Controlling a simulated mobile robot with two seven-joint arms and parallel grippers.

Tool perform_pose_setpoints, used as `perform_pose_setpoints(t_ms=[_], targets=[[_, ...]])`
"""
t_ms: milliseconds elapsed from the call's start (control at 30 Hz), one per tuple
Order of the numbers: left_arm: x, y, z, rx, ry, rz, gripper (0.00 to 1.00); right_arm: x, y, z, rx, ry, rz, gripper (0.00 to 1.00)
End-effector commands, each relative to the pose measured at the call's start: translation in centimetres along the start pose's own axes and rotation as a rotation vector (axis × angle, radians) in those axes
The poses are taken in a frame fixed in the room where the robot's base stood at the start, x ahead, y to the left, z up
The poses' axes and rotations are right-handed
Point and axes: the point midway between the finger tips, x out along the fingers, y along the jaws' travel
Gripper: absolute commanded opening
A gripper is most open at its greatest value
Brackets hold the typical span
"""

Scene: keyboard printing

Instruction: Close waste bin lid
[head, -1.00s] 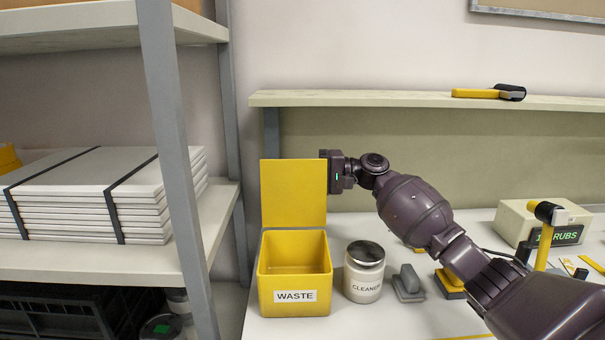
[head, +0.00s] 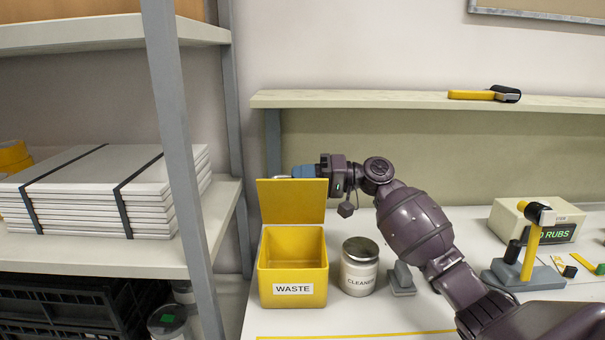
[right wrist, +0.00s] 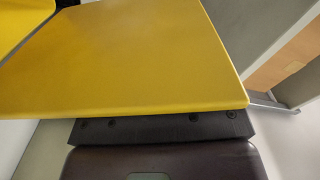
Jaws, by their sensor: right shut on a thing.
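The yellow waste bin (head: 292,287), labelled WASTE, stands on the table with its mouth uncovered and its inside apparently empty. Its yellow lid (head: 291,203) stands up from the back edge, tilted somewhat toward the front. My right gripper (head: 300,172) lies behind the lid's top edge, pointing left. It is shut on a blue thing (head: 304,171), mostly hidden by the lid, so I cannot tell what it is. In the right wrist view the lid (right wrist: 125,60) covers the fingers, its edge close against the gripper's body. My left gripper is not in view.
A CLEANER jar (head: 359,268) stands close right of the bin, with a small grey block (head: 401,279) beyond it. A shelf board (head: 380,99) runs above the lid. A shelving post (head: 180,150) is at left. Clear table lies in front.

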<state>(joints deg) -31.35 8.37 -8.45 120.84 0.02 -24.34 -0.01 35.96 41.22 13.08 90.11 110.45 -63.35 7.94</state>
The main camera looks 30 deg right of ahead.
Motion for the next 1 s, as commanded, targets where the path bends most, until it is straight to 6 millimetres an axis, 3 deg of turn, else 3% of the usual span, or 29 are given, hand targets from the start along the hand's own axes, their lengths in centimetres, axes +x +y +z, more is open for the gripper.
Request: perform_pose_setpoints(t_ms=[667,700,800,1000], targets=[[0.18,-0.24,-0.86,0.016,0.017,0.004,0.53,-0.09,-0.17,0.67,-0.072,0.005,0.003,0.00],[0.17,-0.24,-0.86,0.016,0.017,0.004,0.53,-0.09,-0.18,0.67,-0.072,0.005,0.003,0.22],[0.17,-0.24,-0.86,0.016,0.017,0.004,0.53,-0.08,-0.21,0.69,-0.071,0.004,0.002,0.37],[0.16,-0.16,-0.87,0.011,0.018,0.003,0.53,-0.05,-0.28,0.71,-0.070,0.003,0.001,0.40]])
